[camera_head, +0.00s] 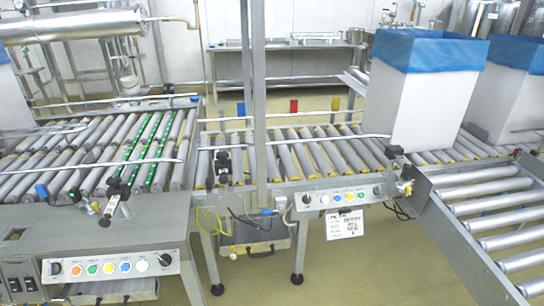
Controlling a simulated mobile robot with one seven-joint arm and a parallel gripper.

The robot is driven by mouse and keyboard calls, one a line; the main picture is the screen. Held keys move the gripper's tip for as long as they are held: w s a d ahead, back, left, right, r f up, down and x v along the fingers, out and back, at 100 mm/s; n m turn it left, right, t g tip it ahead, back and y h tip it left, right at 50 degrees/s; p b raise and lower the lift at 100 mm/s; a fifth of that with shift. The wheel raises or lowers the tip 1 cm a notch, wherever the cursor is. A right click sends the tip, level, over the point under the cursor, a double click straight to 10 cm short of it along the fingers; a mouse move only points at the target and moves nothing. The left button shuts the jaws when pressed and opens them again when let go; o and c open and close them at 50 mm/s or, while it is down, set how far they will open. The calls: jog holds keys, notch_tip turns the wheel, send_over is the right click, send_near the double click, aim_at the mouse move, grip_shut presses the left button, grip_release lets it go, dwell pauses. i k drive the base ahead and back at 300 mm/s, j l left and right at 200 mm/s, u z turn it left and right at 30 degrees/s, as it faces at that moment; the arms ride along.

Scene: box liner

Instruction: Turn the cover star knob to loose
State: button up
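Several dark knobs show, and I cannot tell which is the cover star knob. A black knob (116,186) sits on a bracket at the front rail of the left roller conveyor. A second dark knob (223,156) stands on the rail left of the metal post. A third black knob (395,151) is at the right, near the side conveyor's corner. They are too small to read any loose or tight setting. My gripper is not in view.
The left button panel (110,265) and middle button panel (340,196) face forward under the conveyors. A metal post (258,110) rises between them. White boxes with blue liners (432,50) stand at right. A paper sign (345,224) hangs below. Floor is clear at front centre.

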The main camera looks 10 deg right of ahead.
aim_at(222, 155)
jog(key=i+j+z, duration=0.25)
jog(key=i, duration=0.25)
jog(key=i+j+z, duration=0.25)
jog(key=i, duration=0.3)
